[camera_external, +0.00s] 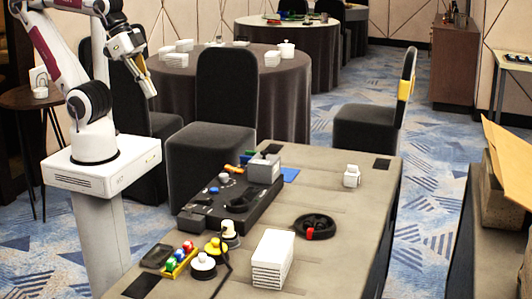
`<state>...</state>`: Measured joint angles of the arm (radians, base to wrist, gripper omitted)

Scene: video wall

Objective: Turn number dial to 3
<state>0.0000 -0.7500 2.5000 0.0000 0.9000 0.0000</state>
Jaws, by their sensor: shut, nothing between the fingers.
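A black round wheel-like piece (318,223) with a red part at its front edge lies on the grey table (345,265), right of centre. It may be the number dial; no numbers are readable. A long black panel (225,208) with small knobs and coloured parts also sits on the table, and I cannot tell whether the dial is on it. My gripper (150,90) is shut and empty, raised high at the upper left. It points down and is well apart from the table and everything on it.
A stack of white plates or blocks (272,259) stands near the table's front. A tray of coloured balls (181,259) and a white-and-yellow lamp-like piece (203,265) are at front left. A small white object (351,176) stands at the back. The table's right side is mostly clear.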

